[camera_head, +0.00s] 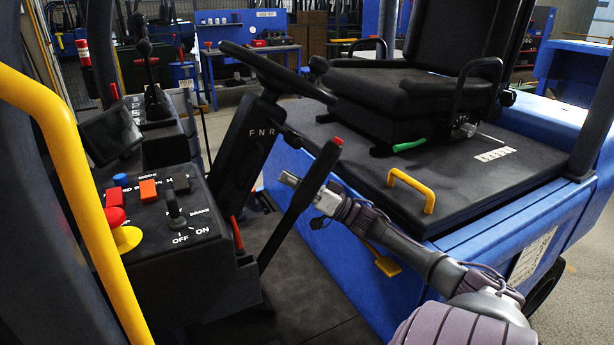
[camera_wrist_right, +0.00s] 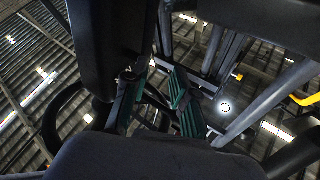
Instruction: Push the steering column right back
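The dark steering column (camera_head: 247,140), marked F N R, stands in the middle of the head view and leans towards the seat. The black steering wheel (camera_head: 278,72) sits on its top. My right gripper (camera_head: 291,180) is beside the column on the seat side, with a visible gap to it. A black lever with a red button (camera_head: 306,198) crosses in front of the gripper and hides part of it. In the right wrist view the green-padded fingers (camera_wrist_right: 158,102) stand apart, with nothing seen held between them. My left gripper is not in view.
The control console (camera_head: 180,215) with switches is at the left, behind a yellow grab rail (camera_head: 75,165). The black seat (camera_head: 405,95) and a yellow handle (camera_head: 411,188) are at the right. Dark floor (camera_head: 310,285) shows below the column.

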